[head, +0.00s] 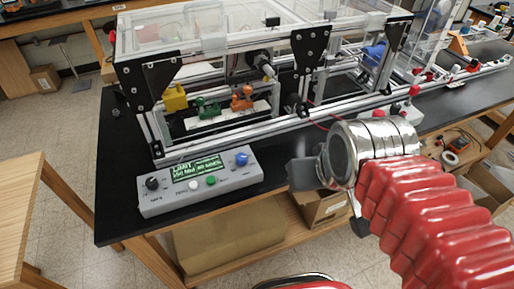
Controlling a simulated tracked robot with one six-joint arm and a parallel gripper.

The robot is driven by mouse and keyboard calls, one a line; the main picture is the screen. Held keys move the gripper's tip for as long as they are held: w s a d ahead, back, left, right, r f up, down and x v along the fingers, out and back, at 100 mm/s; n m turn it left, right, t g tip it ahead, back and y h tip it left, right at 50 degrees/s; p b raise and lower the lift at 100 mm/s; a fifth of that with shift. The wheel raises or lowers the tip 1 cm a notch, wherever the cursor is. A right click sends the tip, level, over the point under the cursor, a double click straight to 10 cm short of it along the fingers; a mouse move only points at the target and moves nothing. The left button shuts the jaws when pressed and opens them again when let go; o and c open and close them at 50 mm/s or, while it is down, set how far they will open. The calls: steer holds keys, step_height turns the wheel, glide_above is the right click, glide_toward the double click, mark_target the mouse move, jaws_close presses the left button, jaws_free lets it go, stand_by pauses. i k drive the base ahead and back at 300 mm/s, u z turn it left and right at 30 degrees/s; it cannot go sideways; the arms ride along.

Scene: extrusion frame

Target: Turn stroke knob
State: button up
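A grey control box (200,183) sits on the front edge of the black bench, with a green lit display (197,169) on its top. It has a black knob (152,183) at its left end and a blue knob (241,159) at its right end. The small labels are too blurred to tell which knob is stroke. A white button (194,185) and a green button (211,180) are between them. My gripper (303,173) is right of the box, apart from both knobs. Its dark fingers are partly hidden by the silver wrist, so its opening is unclear.
An aluminium extrusion frame (225,116) with clear panels stands behind the box. Yellow (174,98), green (206,108) and orange (242,98) parts are inside. Cardboard boxes (322,207) lie below the bench. A wooden table (30,215) is at left.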

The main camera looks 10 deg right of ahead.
mark_target(242, 158)
steer(key=z, duration=0.7)
steer(key=k, duration=1)
steer(key=u, duration=1.2)
steer(key=i, duration=1)
steer(key=u, duration=0.05)
